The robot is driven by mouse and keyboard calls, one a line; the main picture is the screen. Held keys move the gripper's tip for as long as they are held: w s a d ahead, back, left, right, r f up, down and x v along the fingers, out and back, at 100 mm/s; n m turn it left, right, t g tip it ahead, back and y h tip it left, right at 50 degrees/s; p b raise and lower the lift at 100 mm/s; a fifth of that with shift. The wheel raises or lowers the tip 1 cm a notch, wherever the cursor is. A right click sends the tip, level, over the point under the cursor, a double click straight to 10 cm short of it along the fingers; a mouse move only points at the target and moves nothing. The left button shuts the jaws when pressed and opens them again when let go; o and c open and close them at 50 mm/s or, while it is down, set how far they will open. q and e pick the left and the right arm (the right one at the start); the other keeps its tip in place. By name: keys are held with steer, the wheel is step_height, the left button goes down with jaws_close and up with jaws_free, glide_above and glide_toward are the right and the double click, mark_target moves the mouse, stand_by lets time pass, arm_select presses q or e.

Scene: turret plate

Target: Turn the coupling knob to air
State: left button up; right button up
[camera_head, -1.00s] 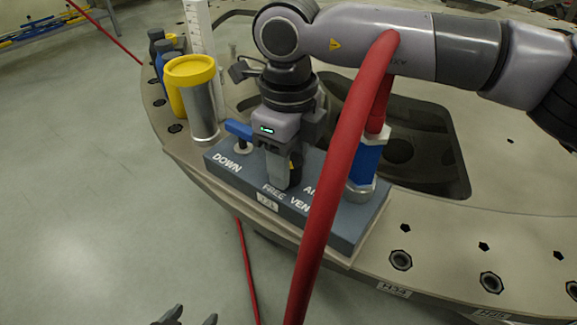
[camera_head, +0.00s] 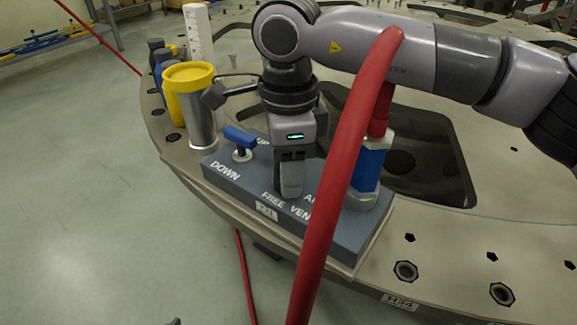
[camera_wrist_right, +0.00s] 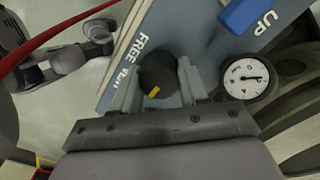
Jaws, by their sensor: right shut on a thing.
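The dark round coupling knob (camera_wrist_right: 158,76) with a yellow mark sits between the fingers of my right gripper (camera_wrist_right: 157,85) in the right wrist view. The mark is on the knob's lower side there, towards the palm. In the head view my right gripper (camera_head: 290,188) points down at the blue-grey panel (camera_head: 225,186) and hides the knob. The panel bears the words DOWN, FREE and parts of others; the air label is partly hidden by the red hose. Only a dark tip of my left gripper (camera_head: 173,321) shows at the bottom edge.
A blue lever (camera_head: 240,136) stands on the panel's left. A yellow-lidded canister (camera_head: 203,115) is beside it. The wrist view shows a gauge (camera_wrist_right: 246,77).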

stand_by(0.5)
steer(key=o, duration=1.1)
steer(key=shift+c, duration=0.2)
steer(key=shift+r, duration=0.1)
steer(key=shift+r, duration=3.55)
